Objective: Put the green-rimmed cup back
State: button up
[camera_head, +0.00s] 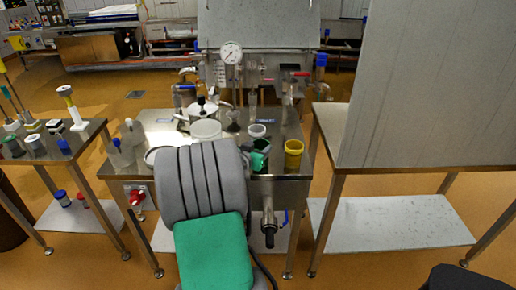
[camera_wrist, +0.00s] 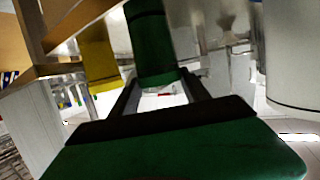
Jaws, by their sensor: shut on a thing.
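The green cup (camera_head: 261,147) shows in the head view over the front right part of the steel table (camera_head: 185,121), just right of my arm. In the wrist view the green cup (camera_wrist: 150,45) is upright or nearly so, between the dark fingers of my gripper (camera_wrist: 160,78), which is shut on it. My arm hides part of the cup in the head view, and its lower end against the table is hard to tell. A yellow cup (camera_head: 293,154) stands to its right, and it also shows in the wrist view (camera_wrist: 98,62).
A small white cup (camera_head: 257,130) and a larger white tub (camera_head: 206,130) stand behind and left of the green cup. Valves and a gauge (camera_head: 231,52) rise at the table's back. A side table (camera_head: 62,143) with several tools is at left, a grey panel (camera_head: 432,85) at right.

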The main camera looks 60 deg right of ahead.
jog(key=shift+f, duration=0.1)
jog(key=o, duration=1.5)
